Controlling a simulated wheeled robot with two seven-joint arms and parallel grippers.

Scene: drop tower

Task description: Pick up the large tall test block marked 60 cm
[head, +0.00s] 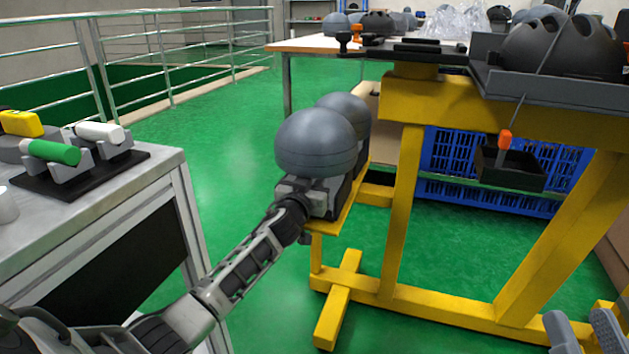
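No marking "60 cm" can be read in the head view, so I cannot tell which thing is the named block. Two grey domed blocks with dark bases, a near one (315,145) and a far one (348,110), sit on the low arm of the yellow stand (440,98). My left gripper (308,196) is at the near block's base, in front of it; its fingers cannot be made out, nor whether it touches or grips. My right gripper (585,328) is at the bottom right edge, fingers apart, nothing seen between them, well away from the blocks.
A metal table (100,215) at left holds white (99,132), green (52,152) and yellow (22,123) cylinders. A black helmet (562,48) sits on the stand's tray. Blue crates (465,155) stand behind. Green floor is open between table and stand.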

